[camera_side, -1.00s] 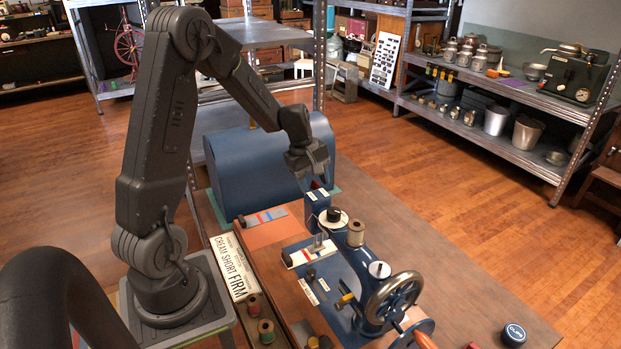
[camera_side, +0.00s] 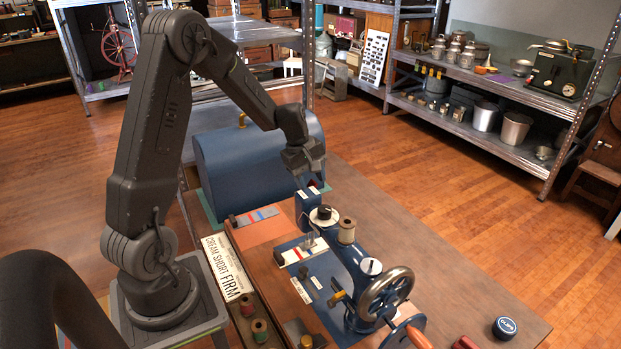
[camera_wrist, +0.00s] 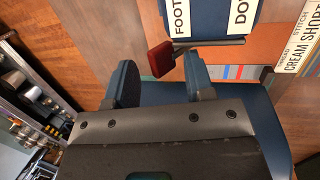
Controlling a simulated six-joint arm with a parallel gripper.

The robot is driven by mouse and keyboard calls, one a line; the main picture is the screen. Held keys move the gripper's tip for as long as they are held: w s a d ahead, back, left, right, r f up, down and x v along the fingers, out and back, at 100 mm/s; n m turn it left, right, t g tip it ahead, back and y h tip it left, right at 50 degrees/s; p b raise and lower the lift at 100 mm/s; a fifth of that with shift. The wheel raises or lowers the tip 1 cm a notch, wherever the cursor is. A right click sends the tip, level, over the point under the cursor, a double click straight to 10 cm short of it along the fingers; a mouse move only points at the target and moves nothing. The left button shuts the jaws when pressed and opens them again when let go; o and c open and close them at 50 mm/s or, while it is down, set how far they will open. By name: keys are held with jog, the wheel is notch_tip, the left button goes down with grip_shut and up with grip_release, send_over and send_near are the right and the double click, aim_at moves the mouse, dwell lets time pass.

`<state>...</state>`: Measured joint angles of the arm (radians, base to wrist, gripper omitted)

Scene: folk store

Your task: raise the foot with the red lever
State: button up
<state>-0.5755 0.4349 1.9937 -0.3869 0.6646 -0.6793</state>
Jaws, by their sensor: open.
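A blue sewing machine (camera_side: 352,262) with a handwheel stands on the wooden table. Its red lever (camera_wrist: 160,58) is a small red block on a thin metal bar at the head, beside white labels reading "FOOT" and "DO…". In the wrist view the red block lies between the tips of my two fingers, with a visible gap on each side. My gripper (camera_side: 309,181) is open at the back of the machine's head and holds nothing. In the side view my fingers and the head mostly hide the lever. The foot itself is too small to judge its height.
A blue rounded cover (camera_side: 252,160) with a brass handle stands close behind my gripper. A thread spool (camera_side: 347,230) stands on top of the machine. A dark round tin (camera_side: 505,328) lies at the front right. The table right of the machine is mostly clear.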

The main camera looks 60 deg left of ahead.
jog(key=shift+s+r, duration=0.15)
jog(key=shift+s, duration=0.2)
jog(key=v, duration=0.8)
dwell(0.7)
dwell(0.4)
